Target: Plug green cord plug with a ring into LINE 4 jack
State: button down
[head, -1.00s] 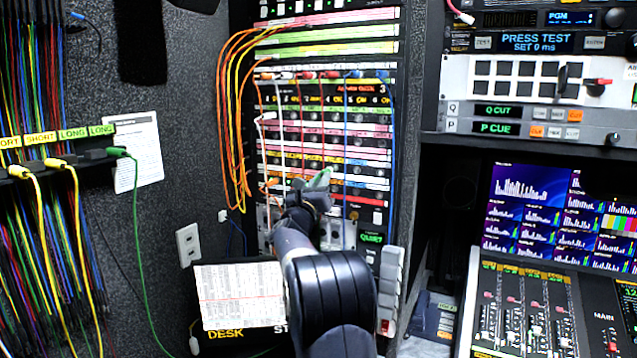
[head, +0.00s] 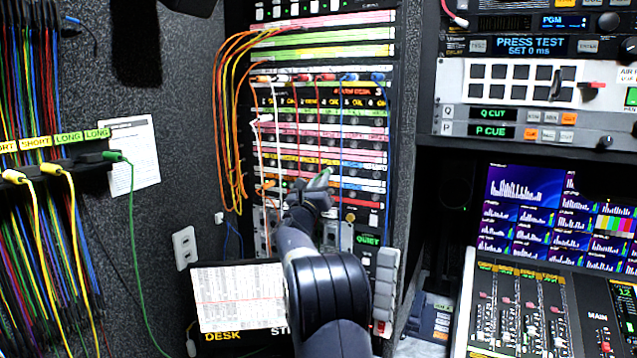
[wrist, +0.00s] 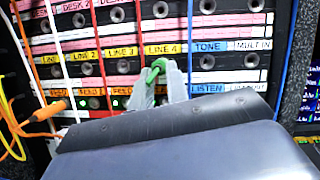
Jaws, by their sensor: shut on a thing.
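My gripper (wrist: 159,84) is shut on a green plug (wrist: 152,76), with its two grey fingers on either side. In the wrist view a green loop shows at the plug's upper end, close to the panel just below the yellow LINE 4 label (wrist: 164,49). The jack there is largely hidden behind the plug and fingers, so I cannot tell whether the tip touches it. In the head view my gripper (head: 308,195) is in front of the lower patch panel (head: 340,156), and a little green shows at its tip. The held plug's cord is not clearly visible.
An orange plug (wrist: 48,110) sits at the left of the panel. Red (wrist: 98,50), white and blue (wrist: 190,35) cords hang across it, the blue one just right of my fingers. Another green plug (head: 115,156) sits on the left cord holder. A mixing desk (head: 530,315) stands right.

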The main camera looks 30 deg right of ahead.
jog(key=shift+d, duration=0.1)
jog(key=c, duration=1.3)
grip_release()
jog(key=b+v, duration=0.4)
jog(key=v, duration=0.6)
jog(key=shift+s+a, duration=0.25)
jog(key=shift+a, duration=0.05)
jog(key=shift+f, duration=0.1)
jog(key=p+x, duration=0.4)
jog(key=x, duration=0.6)
jog(key=shift+w, duration=0.2)
